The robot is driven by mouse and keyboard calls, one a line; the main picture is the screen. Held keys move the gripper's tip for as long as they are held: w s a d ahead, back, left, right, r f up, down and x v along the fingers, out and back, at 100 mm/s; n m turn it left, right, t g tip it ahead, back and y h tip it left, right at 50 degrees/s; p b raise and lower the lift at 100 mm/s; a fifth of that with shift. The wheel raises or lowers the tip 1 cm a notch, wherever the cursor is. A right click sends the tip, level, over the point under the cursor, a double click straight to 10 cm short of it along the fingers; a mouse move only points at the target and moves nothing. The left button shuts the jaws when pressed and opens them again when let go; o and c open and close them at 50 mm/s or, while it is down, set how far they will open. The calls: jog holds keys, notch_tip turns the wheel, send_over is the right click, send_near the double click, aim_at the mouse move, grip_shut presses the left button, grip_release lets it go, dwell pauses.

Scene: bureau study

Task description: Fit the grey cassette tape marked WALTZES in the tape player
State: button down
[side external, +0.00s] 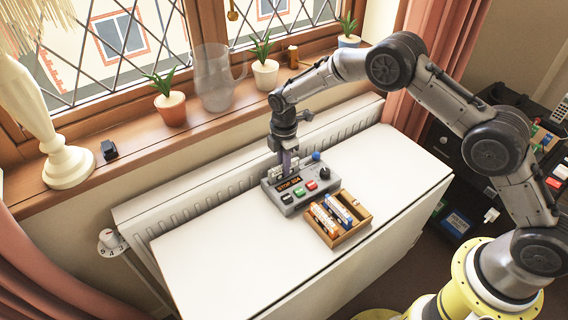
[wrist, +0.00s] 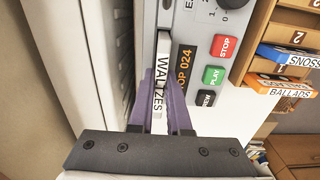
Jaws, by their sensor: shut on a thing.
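The tape marked WALTZES (wrist: 161,85), its pale spine label facing the wrist camera, is between the purple fingers of my gripper (wrist: 160,95). The gripper is shut on it. The grey tape player (side external: 300,190) stands on the white table; its display reads STOP 024, beside red, green and black buttons and a dark knob. In the side view my gripper (side external: 288,160) points down at the player's back part. In the wrist view the tape lines up with the strip beside the display (wrist: 184,70). How deep it sits in the player cannot be told.
A wooden rack (side external: 358,229) stands in front of the player, holding an orange BALLADS tape (wrist: 277,86) and a blue SONGS tape (wrist: 284,55). A radiator (side external: 200,190) and windowsill with potted plants and a glass jug (side external: 215,80) lie behind. The table's left part is clear.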

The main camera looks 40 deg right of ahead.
jog(key=shift+f, duration=0.7)
jog(key=c, duration=0.5)
grip_release()
jog(key=shift+c, duration=0.2)
jog(key=shift+r, duration=3.55)
